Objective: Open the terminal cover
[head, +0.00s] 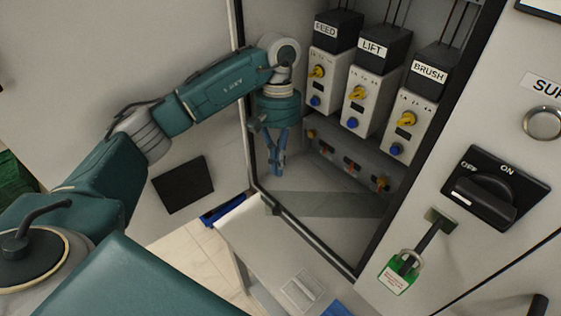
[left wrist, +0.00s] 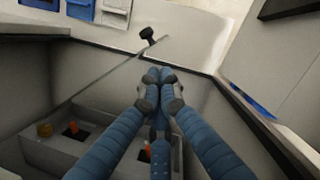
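The terminal block (head: 345,162) is a grey strip low in the open cabinet, with orange and brass terminals exposed. A translucent grey panel (head: 330,204), which looks like the terminal cover, stretches out below and in front of the block. Its hinge line and exact tilt are hard to tell. In the left wrist view the terminals (left wrist: 72,130) show at the lower left, and a thin edge with a black knob (left wrist: 150,38) runs beyond the fingertips. My left gripper (head: 278,172) points down left of the block, fingertips together and empty. The right gripper is out of view.
FEED (head: 322,80), LIFT (head: 366,95) and BRUSH (head: 406,122) modules with yellow knobs stand above the terminals. The cabinet's dark frame (head: 315,237) borders the opening. A rotary switch (head: 490,187) and green padlock (head: 397,278) are at right. A pale table (head: 262,243) stands below.

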